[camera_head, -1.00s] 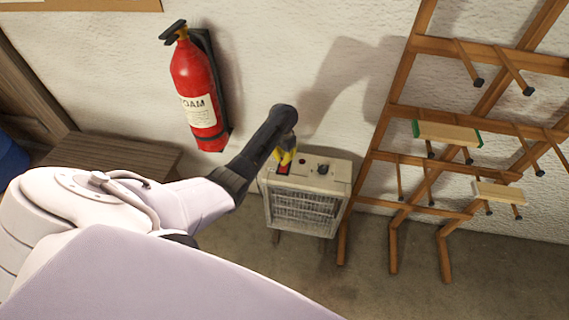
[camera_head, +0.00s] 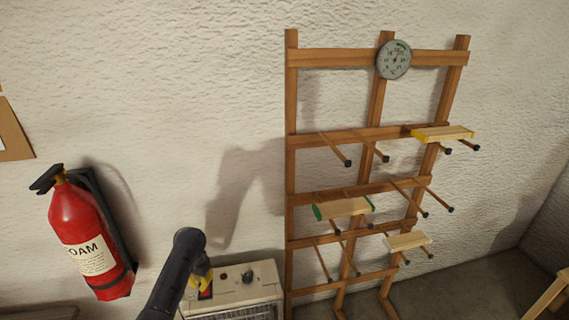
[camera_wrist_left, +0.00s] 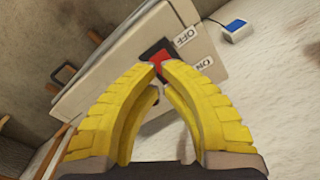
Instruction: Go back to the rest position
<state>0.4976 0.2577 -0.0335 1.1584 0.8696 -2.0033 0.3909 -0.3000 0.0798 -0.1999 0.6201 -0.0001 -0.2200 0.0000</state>
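My left gripper (camera_head: 205,280), with yellow fingers, is at the top of the beige heater (camera_head: 252,290) at the bottom of the head view. In the left wrist view its fingertips (camera_wrist_left: 161,65) come together, with nothing seen between them. They are right at the red switch (camera_wrist_left: 160,62), between the labels OFF and ON. The switch partly hides behind the tips; whether they touch it I cannot tell. My right gripper is in neither view.
A wooden rack (camera_head: 292,170) with pegs, several pale laths and a round dial (camera_head: 394,60) stands right of the heater. A red fire extinguisher (camera_head: 88,240) hangs at left. A white box with a blue top (camera_wrist_left: 235,30) lies beyond the heater.

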